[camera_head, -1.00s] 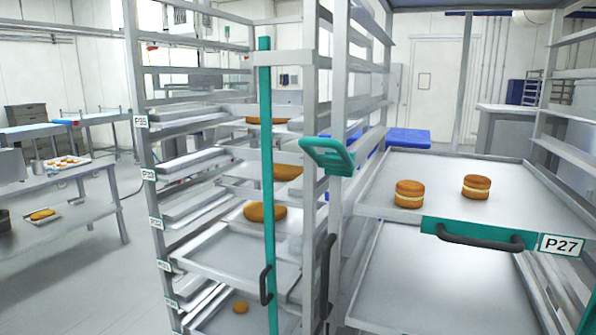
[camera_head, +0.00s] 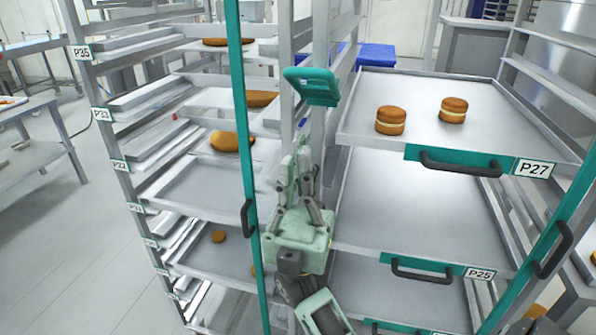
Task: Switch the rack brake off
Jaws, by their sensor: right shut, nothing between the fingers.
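A teal paddle-like lever (camera_head: 312,86) sticks out from the upright post between the two rack columns; it looks like the rack brake, but no label on it is legible. It tilts slightly downward toward the right. My right gripper (camera_head: 303,160), pale green, comes up from the bottom of the view with its fingers pointing up. It is shut and empty. In the picture its fingertips are below the lever, with a visible gap between them. My left gripper is out of view.
The rack (camera_head: 330,40) holds pull-out trays; the upper right tray (camera_head: 520,125), labelled P27, bears two filled rounds (camera_head: 391,120). A teal bar (camera_head: 241,150) with a black handle (camera_head: 247,217) stands left of my gripper. Open floor (camera_head: 60,260) lies at the left.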

